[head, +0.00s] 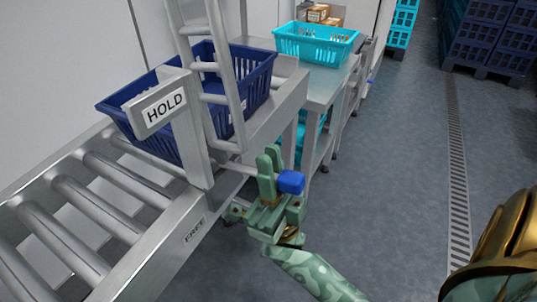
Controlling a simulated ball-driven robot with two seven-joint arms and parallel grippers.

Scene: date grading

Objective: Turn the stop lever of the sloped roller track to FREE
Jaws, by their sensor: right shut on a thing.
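The sloped roller track (158,252) runs from the lower left up towards the middle, with grey rollers and metal side rails. A HOLD plate (163,108) stands on a post beside it. A FREE label (194,230) is on the near side rail. My right gripper (279,176), green, is beyond the rail's right side, shut on a blue knob (291,182) that appears to be the stop lever's grip. My left gripper is not in view.
A dark blue crate (257,83) sits on the track behind an upright metal frame (216,98). A turquoise basket (315,44) stands on a metal table (318,82) behind. Stacked blue crates (491,42) are at the back right.

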